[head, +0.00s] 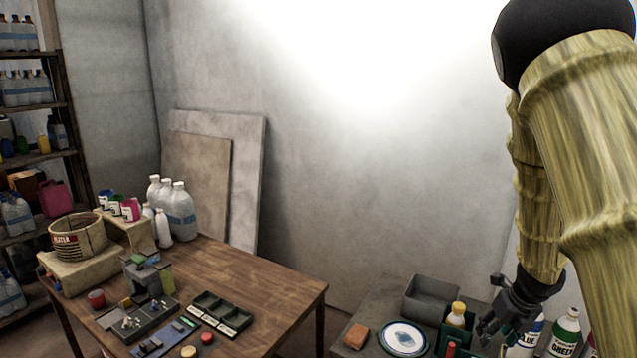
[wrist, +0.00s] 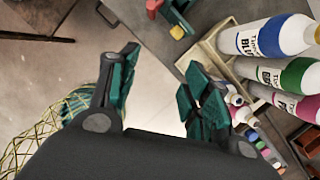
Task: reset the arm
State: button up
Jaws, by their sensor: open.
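My arm (head: 560,150) comes down from the top right in the head view, bent with its gripper hanging low. My gripper (head: 495,325) is over or in front of the grey bench at the lower right. In the wrist view my gripper (wrist: 160,85) has its two green-padded fingers spread wide apart. Nothing is between them, only pale floor beyond.
Paint bottles (wrist: 270,38) stand in a tray close to the right finger. A green bottle (head: 565,330), grey bin (head: 432,297), white plate (head: 403,338) and sponge (head: 356,336) are on the bench. A wooden table (head: 270,287) stands left. A netted object (wrist: 45,130) is lower left.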

jog(key=s+a+f+m+y, duration=0.1)
jog(key=s+a+f+m, duration=0.4)
jog(key=f, duration=0.3)
jog(key=s+a+f+m+y+b, duration=0.1)
jog(key=s+a+f+m, duration=0.3)
jog(key=a+f+m, duration=0.3)
jog(key=s+a+f+m+y, duration=0.1)
jog(key=s+a+f+m, duration=0.3)
jog(key=f+m, duration=0.4)
jog(key=s+a+f+m+g+h, duration=0.1)
jog(key=s+f+m, duration=0.35)
jog(key=s, duration=0.25)
jog(key=s+a+f+m+g+h+b, duration=0.1)
jog(key=s+a+f+m, duration=0.15)
jog(key=s+m, duration=0.45)
jog(key=s+f+m+g+h, duration=0.1)
jog(key=s+f+m, duration=0.4)
jog(key=s, duration=0.3)
jog(key=w+d+r+t+b, duration=0.1)
jog(key=w+d+t+b, duration=0.2)
jog(key=w, duration=1.2)
jog(key=n+t+b, duration=0.1)
jog(key=t+b, duration=0.6)
jog(key=t, duration=0.8)
send_near(461, 313)
jog(key=w+p, duration=0.2)
jog(key=w, duration=0.9)
jog(key=shift+w+a, duration=0.1)
jog(key=shift+w, duration=0.25)
